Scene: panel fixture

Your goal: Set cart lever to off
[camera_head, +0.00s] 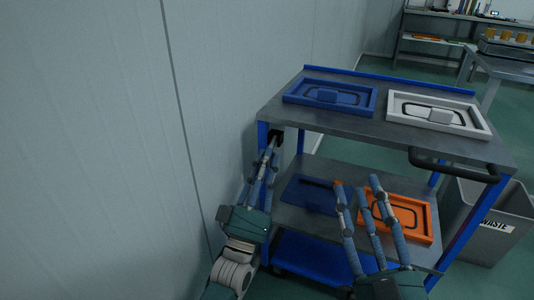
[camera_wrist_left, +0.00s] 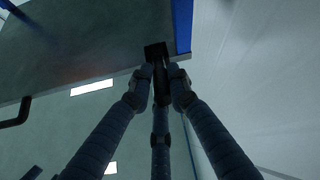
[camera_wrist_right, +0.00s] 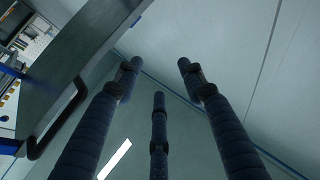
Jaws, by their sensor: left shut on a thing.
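The cart (camera_head: 390,132) has a grey top and blue posts. A small black lever part (camera_head: 277,135) sits under the top's edge at the cart's left front corner; it also shows as a dark block in the left wrist view (camera_wrist_left: 155,51). My left gripper (camera_head: 268,152) reaches up to it, with its fingers closed together on the lever (camera_wrist_left: 158,68). The fingers hide most of the lever, so I cannot tell its setting. My right gripper (camera_head: 358,186) is open and empty in front of the cart's lower shelf.
A blue tray (camera_head: 308,95) and a white tray (camera_head: 398,112) lie on the cart top. An orange tray (camera_head: 428,224) lies on the lower shelf. A black handle (camera_head: 450,171) juts out at the front right. A grey waste bin (camera_head: 470,240) stands right. A wall runs close on the left.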

